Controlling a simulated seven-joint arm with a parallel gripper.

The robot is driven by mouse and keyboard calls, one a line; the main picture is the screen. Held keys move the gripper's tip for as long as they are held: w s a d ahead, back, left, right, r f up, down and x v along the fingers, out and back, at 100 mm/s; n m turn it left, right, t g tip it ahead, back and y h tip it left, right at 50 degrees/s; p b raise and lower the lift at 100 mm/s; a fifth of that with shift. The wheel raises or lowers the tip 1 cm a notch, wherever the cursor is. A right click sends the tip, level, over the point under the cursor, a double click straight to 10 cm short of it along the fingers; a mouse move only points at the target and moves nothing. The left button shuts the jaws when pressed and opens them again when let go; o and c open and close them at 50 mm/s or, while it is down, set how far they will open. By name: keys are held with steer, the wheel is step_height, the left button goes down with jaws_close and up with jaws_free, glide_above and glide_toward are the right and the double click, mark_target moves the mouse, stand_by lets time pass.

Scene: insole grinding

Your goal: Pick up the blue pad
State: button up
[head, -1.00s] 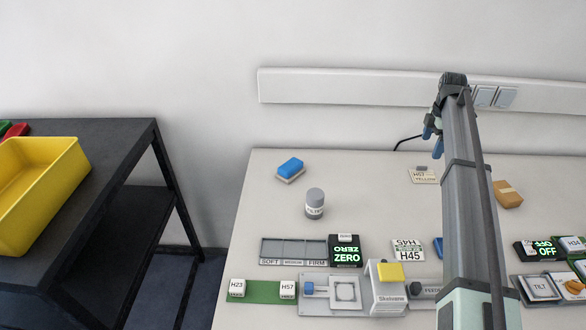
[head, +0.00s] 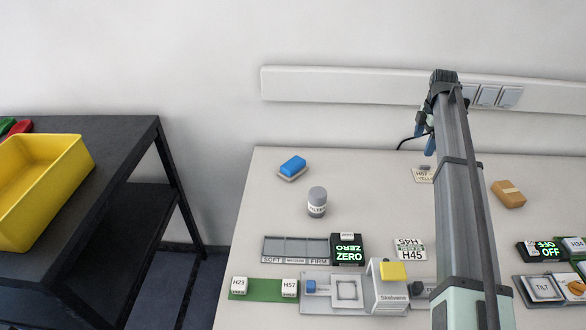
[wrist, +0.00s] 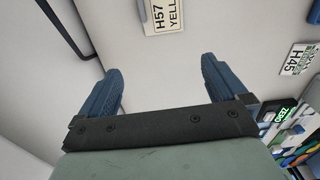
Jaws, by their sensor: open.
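A blue block (head: 293,165), the blue pad as far as I can tell, lies on a light base at the back left of the table in the head view. It is not visible in the wrist view. My gripper (head: 427,140) is far to the right of it, at the back of the table. In the wrist view my gripper (wrist: 160,80) has its two blue fingers wide apart with nothing between them.
A grey jar (head: 317,202) stands in front of the blue block. A grey tray (head: 295,248), lit displays and small devices line the table's front. An H57 yellow card (head: 424,175) lies below my gripper. A tan block (head: 508,194) is at right.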

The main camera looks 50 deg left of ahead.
steer(key=s+a+n, duration=0.2)
steer(key=s+a, duration=0.7)
steer(key=a, duration=0.3)
steer(key=r+m, duration=0.2)
steer(key=m, duration=1.2)
glide_above(293, 162)
steer(key=f+m, duration=0.3)
steer(key=m, duration=0.1)
steer(key=f+m, duration=0.3)
steer(key=m, duration=0.2)
steer(key=f+m, duration=0.3)
steer(key=m, duration=0.2)
steer(key=shift+w+d, duration=0.15)
steer(key=shift+d, duration=0.1)
steer(key=shift+s+a+f, duration=0.1)
steer(key=shift+f, duration=1.25)
steer(key=shift+s+a+f, duration=0.1)
steer(key=shift+f, duration=1.2)
